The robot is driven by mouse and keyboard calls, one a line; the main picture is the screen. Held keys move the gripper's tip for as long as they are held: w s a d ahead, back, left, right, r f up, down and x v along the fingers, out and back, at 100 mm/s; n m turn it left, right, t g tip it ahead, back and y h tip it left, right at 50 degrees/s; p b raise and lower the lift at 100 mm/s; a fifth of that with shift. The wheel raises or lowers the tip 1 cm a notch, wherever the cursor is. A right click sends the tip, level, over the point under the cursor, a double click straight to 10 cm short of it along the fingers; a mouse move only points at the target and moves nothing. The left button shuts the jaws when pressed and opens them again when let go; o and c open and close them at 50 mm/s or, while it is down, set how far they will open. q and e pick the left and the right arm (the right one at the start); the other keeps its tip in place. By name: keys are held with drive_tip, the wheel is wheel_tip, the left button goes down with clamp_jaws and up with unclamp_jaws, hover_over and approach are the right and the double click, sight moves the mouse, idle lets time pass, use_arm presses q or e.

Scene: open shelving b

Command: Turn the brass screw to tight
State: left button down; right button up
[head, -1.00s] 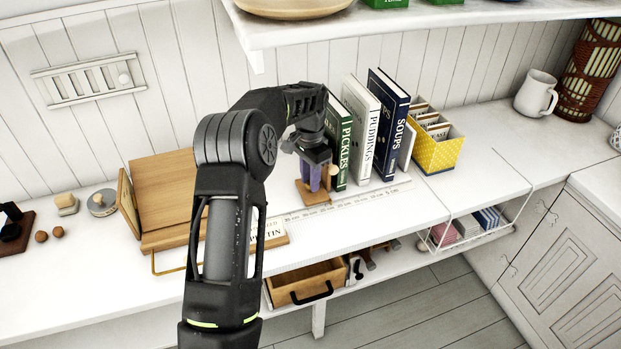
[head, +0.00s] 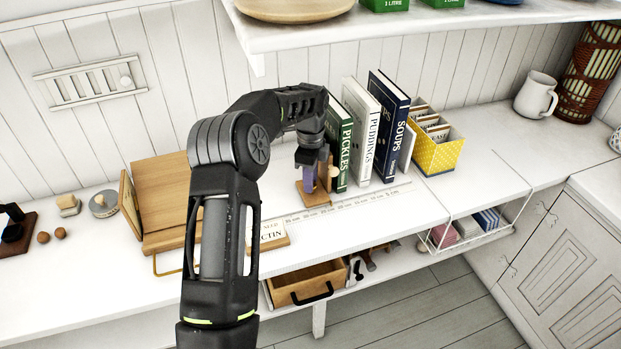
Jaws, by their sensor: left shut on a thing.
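My left gripper (head: 309,187) points down beside the green book, over a small wooden stand (head: 316,199) on the white counter. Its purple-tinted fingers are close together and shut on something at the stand. The brass screw itself cannot be made out; the fingers and wrist cover that spot. A small wooden upright with a rounded end (head: 333,172) shows just right of the fingers. My right gripper is not in view.
A green book (head: 345,150), a white book, a navy book and a yellow box (head: 437,155) stand close on the right. A ruler strip (head: 350,207) and a small card (head: 270,234) lie in front. An open wooden drawer (head: 308,282) is below. A shelf overhangs above.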

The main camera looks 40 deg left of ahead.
use_arm(q)
drive_tip(key=m, duration=0.3)
drive_tip(key=shift+r+m, duration=0.1)
drive_tip(key=shift+m, duration=0.3)
drive_tip(key=shift+w+m+p, duration=0.15)
drive_tip(key=shift+m+p, duration=0.3)
drive_tip(key=shift+m, duration=1.55)
drive_tip(key=c, duration=1.4)
unclamp_jaws()
drive_tip(key=shift+c, duration=0.2)
wheel_tip(320, 180, up, 8)
drive_tip(key=shift+f+b, duration=0.1)
drive_tip(key=shift+b, duration=0.4)
drive_tip(key=shift+f, duration=0.1)
